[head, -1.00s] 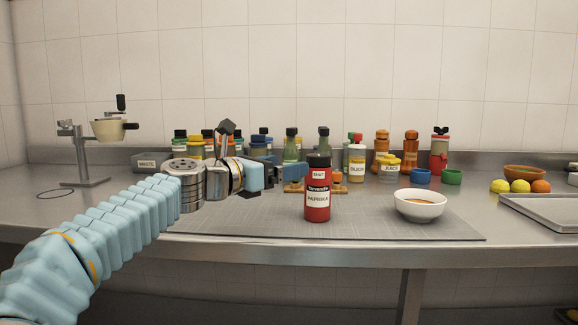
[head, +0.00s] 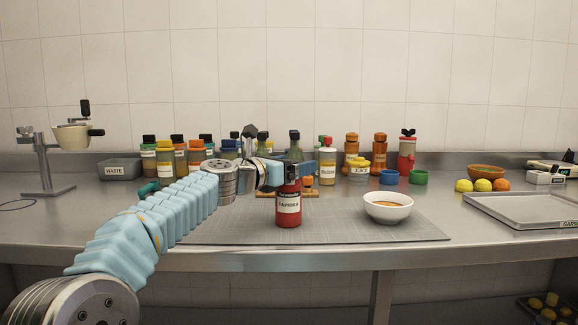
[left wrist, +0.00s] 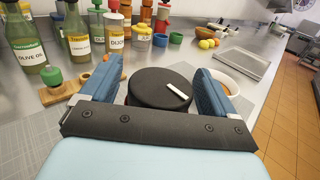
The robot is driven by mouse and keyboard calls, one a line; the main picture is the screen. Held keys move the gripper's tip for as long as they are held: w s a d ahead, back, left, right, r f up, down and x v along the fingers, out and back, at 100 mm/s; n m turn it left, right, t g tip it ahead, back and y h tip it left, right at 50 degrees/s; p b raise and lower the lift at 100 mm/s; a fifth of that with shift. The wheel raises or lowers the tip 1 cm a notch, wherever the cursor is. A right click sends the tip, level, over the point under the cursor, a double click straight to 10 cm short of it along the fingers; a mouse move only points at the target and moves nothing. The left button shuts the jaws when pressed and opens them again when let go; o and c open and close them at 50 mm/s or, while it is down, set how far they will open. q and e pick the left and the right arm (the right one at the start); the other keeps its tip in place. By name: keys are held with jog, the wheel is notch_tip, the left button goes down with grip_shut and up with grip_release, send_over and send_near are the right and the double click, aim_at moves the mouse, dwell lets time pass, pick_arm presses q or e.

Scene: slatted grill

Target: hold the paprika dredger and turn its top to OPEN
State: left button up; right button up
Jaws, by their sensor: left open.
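The paprika dredger (head: 289,216) is a red cylinder standing upright on the grey mat, with a pale label reading PAPRIKA. In the left wrist view its round black top (left wrist: 150,88) carries a white bar mark. My left gripper (head: 294,172) is at the height of the top in the head view and partly hides it. In the left wrist view the gripper (left wrist: 162,80) is open, with one blue finger on each side of the top. A gap shows at the left finger; contact at the right finger is unclear. My right gripper is not in view.
A white bowl (head: 388,208) of orange contents stands close to the dredger's right. Several bottles and jars line the back, with a green cup (head: 418,177) at their right. A metal tray (head: 515,208) lies further right. The grey mat (head: 240,228) is clear at the front left.

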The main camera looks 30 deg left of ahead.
pick_arm(q)
jog(key=c, duration=1.1)
jog(key=o, duration=1.2)
jog(key=v, duration=1.2)
jog(key=shift+a, duration=0.1)
